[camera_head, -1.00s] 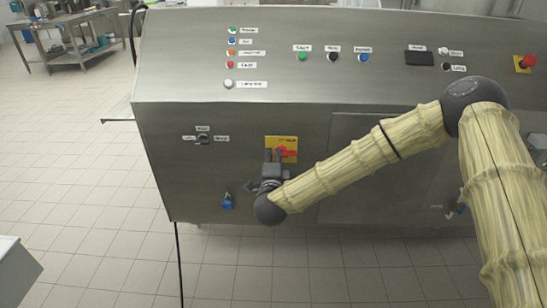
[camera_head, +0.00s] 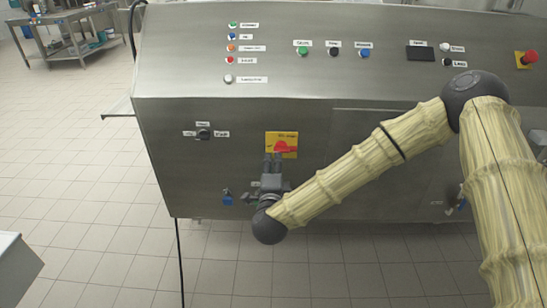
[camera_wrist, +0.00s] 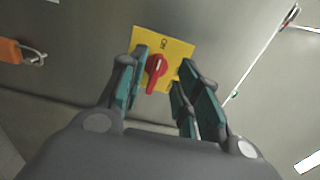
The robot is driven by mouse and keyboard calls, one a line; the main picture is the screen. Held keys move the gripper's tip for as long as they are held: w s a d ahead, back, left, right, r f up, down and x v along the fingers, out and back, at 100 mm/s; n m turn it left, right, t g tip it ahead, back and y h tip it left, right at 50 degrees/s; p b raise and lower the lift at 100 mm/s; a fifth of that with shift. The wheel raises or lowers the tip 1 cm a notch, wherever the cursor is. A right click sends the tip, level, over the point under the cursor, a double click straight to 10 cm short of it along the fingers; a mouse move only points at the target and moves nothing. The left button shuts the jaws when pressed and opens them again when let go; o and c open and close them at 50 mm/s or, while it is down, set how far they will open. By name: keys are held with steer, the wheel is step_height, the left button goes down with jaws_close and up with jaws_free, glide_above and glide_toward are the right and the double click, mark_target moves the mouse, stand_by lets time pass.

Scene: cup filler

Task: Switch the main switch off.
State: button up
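The main switch is a red rotary knob (camera_head: 284,147) on a yellow plate (camera_head: 291,136), low on the steel machine front. In the wrist view the knob (camera_wrist: 155,71) shows on its yellow plate (camera_wrist: 178,50), its handle slanting slightly off the picture's vertical. My gripper (camera_head: 273,155) is just below and in front of the plate, hiding the knob's lower part in the head view. In the wrist view my gripper (camera_wrist: 162,60) is open, with its teal-padded fingers on either side of the knob and apparently not touching it.
A black selector switch (camera_head: 204,134) is to the left. An orange padlock (camera_wrist: 10,51) shows in the wrist view. Push buttons and a red emergency stop (camera_head: 529,58) sit on the upper panel.

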steer(key=shift+s, duration=2.7)
steer(key=s+d+f+n+g+y+p, duration=0.1)
steer(key=s+d+f+n+g, duration=0.15)
steer(key=s+f+n, duration=0.4)
steer(key=s+d+f+n+g+y+p, duration=0.15)
steer(key=s+f+g, duration=0.25)
steer(key=f, duration=0.5)
steer(key=s+d+f+n+g+y+p, duration=0.1)
steer(key=s+d+f+n+g, duration=0.15)
steer(key=s+f, duration=0.4)
steer(key=s+d+f+n+g+h+p, duration=0.1)
steer(key=s+d+f+n+g, duration=0.2)
steer(key=s+d, duration=0.6)
steer(key=s+d+f+n+g+h+p, duration=0.2)
steer(key=s+d+f+n+g, duration=0.2)
steer(key=s+d, duration=0.5)
steer(key=s+g, duration=0.2)
steer(key=s, duration=0.2)
steer(key=shift+s+d+f, duration=0.15)
steer(key=shift+s+d, duration=0.2)
steer(key=shift+s, duration=0.05)
